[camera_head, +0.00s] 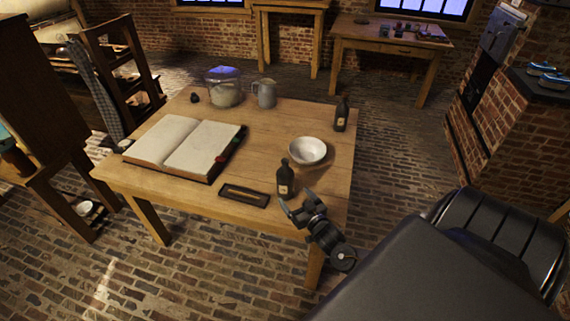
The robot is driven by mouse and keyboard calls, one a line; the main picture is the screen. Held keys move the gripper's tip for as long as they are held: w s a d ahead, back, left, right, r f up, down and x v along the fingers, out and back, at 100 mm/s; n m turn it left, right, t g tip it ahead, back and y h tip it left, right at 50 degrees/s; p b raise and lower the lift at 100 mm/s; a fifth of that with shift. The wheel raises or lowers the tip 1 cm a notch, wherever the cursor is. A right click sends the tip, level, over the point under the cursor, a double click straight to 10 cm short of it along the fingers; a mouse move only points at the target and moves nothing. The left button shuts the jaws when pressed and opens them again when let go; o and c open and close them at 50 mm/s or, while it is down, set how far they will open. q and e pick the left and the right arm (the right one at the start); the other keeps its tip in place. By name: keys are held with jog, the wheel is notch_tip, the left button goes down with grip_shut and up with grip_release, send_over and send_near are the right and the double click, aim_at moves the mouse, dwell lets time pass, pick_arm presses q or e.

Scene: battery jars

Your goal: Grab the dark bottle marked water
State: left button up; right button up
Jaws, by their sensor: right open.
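Two dark bottles stand upright on the wooden table. The near dark bottle (285,183) is close to the table's front right part, and the far dark bottle (341,116) is near the right edge. Each has a small pale label, too small to read, so I cannot tell which is marked water. My right gripper (296,199) is open at the front right corner, just in front and to the right of the near bottle. Its jaws look empty, and I cannot tell whether a finger touches the bottle. My left gripper is out of view.
On the table (285,116), a white bowl (308,150) stands between the bottles. A small dark tray (244,195) lies left of the near bottle. An open book (170,138), a glass container (224,92) and a grey jug (266,95) are farther left and back.

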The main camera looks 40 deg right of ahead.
aim_at(290, 182)
jog(key=shift+w+d+r+t, duration=0.2)
jog(key=shift+d+r+t, duration=0.1)
jog(key=shift+d, duration=0.15)
jog(key=shift+w+d+r+t, duration=0.2)
jog(key=shift+d+r, duration=0.05)
jog(key=shift+d, duration=0.15)
jog(key=w+b, duration=0.1)
jog(key=w, duration=0.2)
jog(key=w+b, duration=0.1)
jog(key=w, duration=0.1)
jog(key=shift+d+f+b, duration=0.15)
jog(key=shift+d+b, duration=0.15)
jog(key=shift+d, duration=0.05)
jog(key=shift+w, duration=0.25)
jog(key=w+b, duration=0.2)
jog(key=w, duration=0.1)
jog(key=w+b, duration=0.1)
jog(key=shift+w+d+f, duration=0.15)
jog(key=shift+w+d, duration=0.2)
jog(key=shift+d, duration=0.05)
jog(key=shift+w, duration=0.2)
jog(key=shift+r, duration=0.2)
jog(key=shift+c, duration=0.5)
jog(key=c, duration=1.2)
